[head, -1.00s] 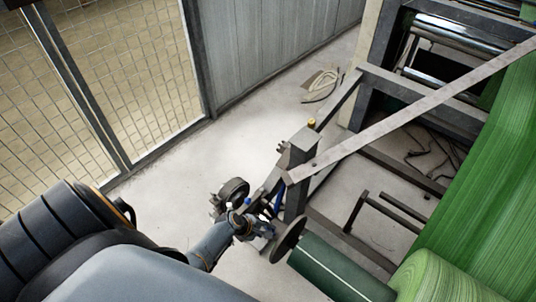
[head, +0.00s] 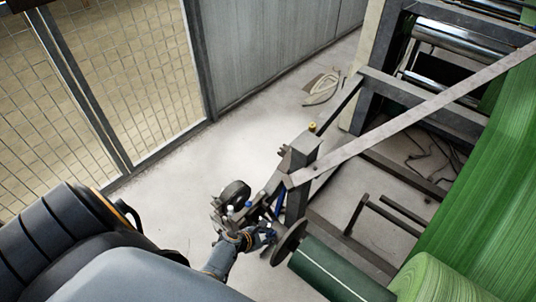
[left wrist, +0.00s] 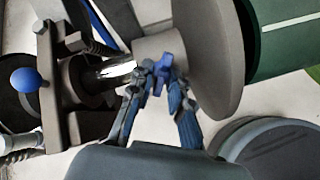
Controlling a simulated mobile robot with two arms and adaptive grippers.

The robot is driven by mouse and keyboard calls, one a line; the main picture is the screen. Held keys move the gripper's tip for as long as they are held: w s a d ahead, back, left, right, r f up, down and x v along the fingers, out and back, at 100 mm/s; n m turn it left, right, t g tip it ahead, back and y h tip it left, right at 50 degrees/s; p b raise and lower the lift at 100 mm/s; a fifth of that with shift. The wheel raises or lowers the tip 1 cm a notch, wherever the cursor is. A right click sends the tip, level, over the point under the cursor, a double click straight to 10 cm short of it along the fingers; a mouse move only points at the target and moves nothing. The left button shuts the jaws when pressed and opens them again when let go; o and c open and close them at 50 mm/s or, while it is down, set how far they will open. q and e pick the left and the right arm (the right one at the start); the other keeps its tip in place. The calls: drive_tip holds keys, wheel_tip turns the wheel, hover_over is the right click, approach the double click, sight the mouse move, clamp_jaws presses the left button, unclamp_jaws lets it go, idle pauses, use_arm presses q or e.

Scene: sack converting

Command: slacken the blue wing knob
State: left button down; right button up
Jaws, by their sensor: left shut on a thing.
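The blue wing knob (left wrist: 163,72) shows in the left wrist view, on the grey collar beside a large round disc (left wrist: 205,55). My left gripper (left wrist: 158,80) has its fingers on either side of the knob and is shut on it. The fingers partly cover the knob. In the head view my left gripper (head: 264,236) is at the shaft end, just left of the disc (head: 289,242). The knob is too small and covered to make out there. My right gripper is in neither view.
A blue ball knob (left wrist: 25,80) sits on a lever bracket left of the gripper. A dark green roll (head: 338,268) and a bright green roll (head: 440,280) lie to the right. A steel post (head: 298,180) stands behind. The floor on the left is clear up to the mesh fence (head: 150,70).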

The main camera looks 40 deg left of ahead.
use_arm(q)
drive_tip(key=n, duration=0.3)
drive_tip(key=n+y, duration=0.1)
drive_tip(key=n, duration=0.1)
drive_tip(key=shift+s+d+p, duration=0.1)
drive_tip(key=shift+d+p, duration=0.15)
drive_tip(key=shift+p, duration=0.1)
drive_tip(key=shift+d+n+y+p, duration=0.15)
drive_tip(key=shift+n+y+p, duration=0.3)
drive_tip(key=shift+n, duration=1.95)
drive_tip(key=c, duration=1.3)
unclamp_jaws()
drive_tip(key=shift+f, duration=0.1)
